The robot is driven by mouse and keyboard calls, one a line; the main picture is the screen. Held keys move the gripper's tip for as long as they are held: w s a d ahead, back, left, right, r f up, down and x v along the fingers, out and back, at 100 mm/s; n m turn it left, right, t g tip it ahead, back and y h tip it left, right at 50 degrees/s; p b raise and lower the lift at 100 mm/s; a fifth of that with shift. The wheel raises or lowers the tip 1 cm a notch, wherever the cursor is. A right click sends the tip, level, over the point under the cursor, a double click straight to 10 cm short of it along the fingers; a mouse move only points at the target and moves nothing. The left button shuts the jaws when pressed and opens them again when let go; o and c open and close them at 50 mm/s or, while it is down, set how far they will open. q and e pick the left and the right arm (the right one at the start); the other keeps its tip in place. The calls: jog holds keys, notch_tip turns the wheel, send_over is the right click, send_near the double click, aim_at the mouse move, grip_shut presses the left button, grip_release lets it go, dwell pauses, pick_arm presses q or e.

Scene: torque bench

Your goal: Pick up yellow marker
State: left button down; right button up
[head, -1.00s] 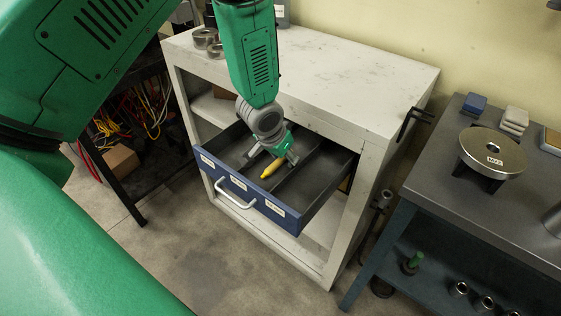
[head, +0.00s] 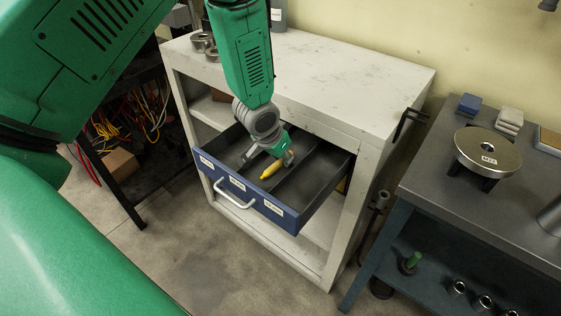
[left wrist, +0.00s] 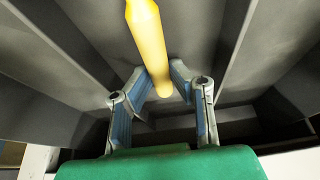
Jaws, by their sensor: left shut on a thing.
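The yellow marker (head: 271,170) is in the open blue-fronted drawer (head: 247,191), in its middle compartment. In the left wrist view the marker (left wrist: 149,45) runs from the top edge down to between the fingers. My left gripper (head: 270,163) reaches down into the drawer, and its fingers (left wrist: 162,88) are closed on the marker's near end. Whether the marker touches the drawer floor I cannot tell. My right gripper is not in view.
The drawer sits in a white cabinet (head: 330,87) with metal rings (head: 204,42) on top. Drawer walls and dividers stand close around the gripper. A grey bench (head: 450,200) with a round metal disc (head: 487,151) is at right.

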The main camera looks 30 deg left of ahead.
pick_arm(q)
jog(key=shift+s+a+f, duration=0.15)
jog(key=shift+s+a, duration=0.2)
jog(key=shift+a, duration=0.05)
jog(key=shift+w+r, duration=0.1)
jog(key=shift+r, duration=0.25)
notch_tip(320, 180, up, 18)
jog(key=p, duration=0.2)
jog(key=shift+w+f, duration=0.2)
jog(key=shift+d+p, duration=0.25)
jog(key=shift+p, duration=0.05)
